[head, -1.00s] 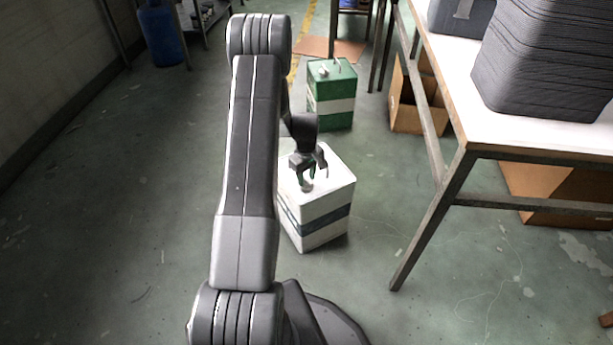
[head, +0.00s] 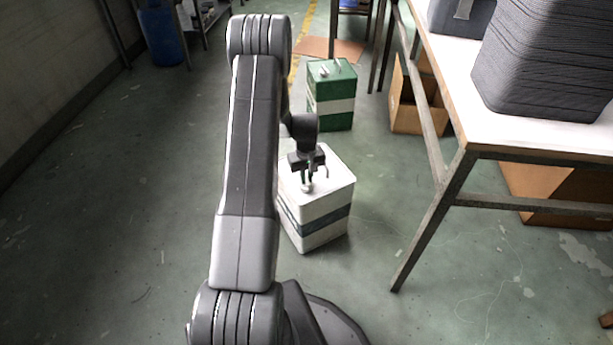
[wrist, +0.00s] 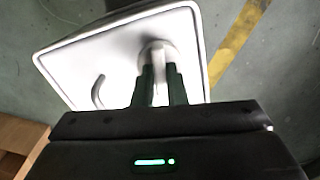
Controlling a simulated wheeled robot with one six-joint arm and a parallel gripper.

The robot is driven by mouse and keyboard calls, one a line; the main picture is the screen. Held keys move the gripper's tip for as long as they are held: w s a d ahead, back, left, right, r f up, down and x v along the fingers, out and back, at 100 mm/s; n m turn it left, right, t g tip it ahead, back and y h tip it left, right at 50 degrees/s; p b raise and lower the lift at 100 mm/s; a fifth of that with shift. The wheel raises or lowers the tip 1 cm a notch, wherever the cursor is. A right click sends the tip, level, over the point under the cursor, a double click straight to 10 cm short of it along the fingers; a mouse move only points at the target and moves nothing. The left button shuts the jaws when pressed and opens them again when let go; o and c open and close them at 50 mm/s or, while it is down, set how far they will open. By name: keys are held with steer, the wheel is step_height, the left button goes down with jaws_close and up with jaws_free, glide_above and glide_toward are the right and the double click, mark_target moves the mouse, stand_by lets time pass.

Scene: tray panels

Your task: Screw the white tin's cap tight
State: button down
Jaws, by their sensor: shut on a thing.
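The white tin (head: 318,222) stands upright on the floor in front of me, with a dark band around its sides. In the wrist view its white top (wrist: 98,62) fills the upper left. The white cap (wrist: 157,50) sits on the tin's top toward one side. My gripper (wrist: 160,78) points down at the top and is shut on the cap, which is partly hidden by the fingers. In the head view my gripper (head: 308,180) is over the tin's top. A curved handle (wrist: 98,92) stands on the top beside the cap.
A green tin (head: 331,92) with a white band stands behind the white tin. A table (head: 540,140) with metal legs and stacked dark trays (head: 550,60) is on the right. Cardboard boxes (head: 418,115) are under it.

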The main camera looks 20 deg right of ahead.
steer(key=m, duration=0.4)
steer(key=shift+m, duration=0.3)
steer(key=m, duration=0.3)
steer(key=shift+m, duration=0.4)
steer(key=m, duration=1.3)
steer(key=shift+m, duration=0.3)
steer(key=m, duration=0.3)
steer(key=shift+m, duration=0.3)
steer(key=m, duration=0.4)
steer(key=shift+m, duration=2)
